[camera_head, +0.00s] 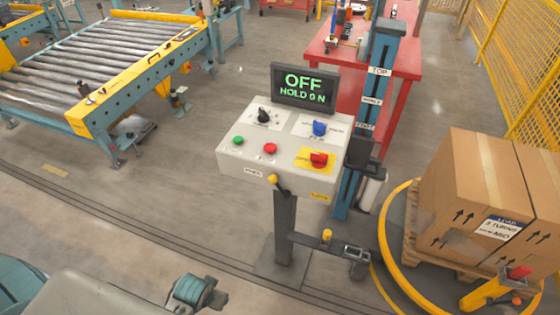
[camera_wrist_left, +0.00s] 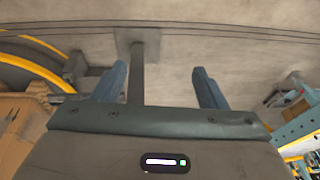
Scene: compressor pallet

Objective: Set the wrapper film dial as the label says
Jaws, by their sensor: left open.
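The grey control box (camera_head: 250,165) stands on a post, with a screen (camera_head: 305,87) reading "OFF HOLD ON". Its sloped top carries a black dial (camera_head: 263,116) at upper left and a blue dial (camera_head: 319,128) at upper right. The small print around both dials is too small to read, so I cannot tell which is the film dial. The carton label (camera_head: 498,228) shows "LOAD", "3 TURNS" and a lower line ending in "MID". My left gripper (camera_wrist_left: 159,80) is open and empty, apart from the box. My right gripper is not in view.
The box also has a green button (camera_head: 238,140), a red button (camera_head: 270,148) and a red switch (camera_head: 318,159) on yellow. A blue mast (camera_head: 374,100) with labels stands right behind it. A carton (camera_head: 465,190) sits at right. A roller conveyor (camera_head: 100,70) is at left.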

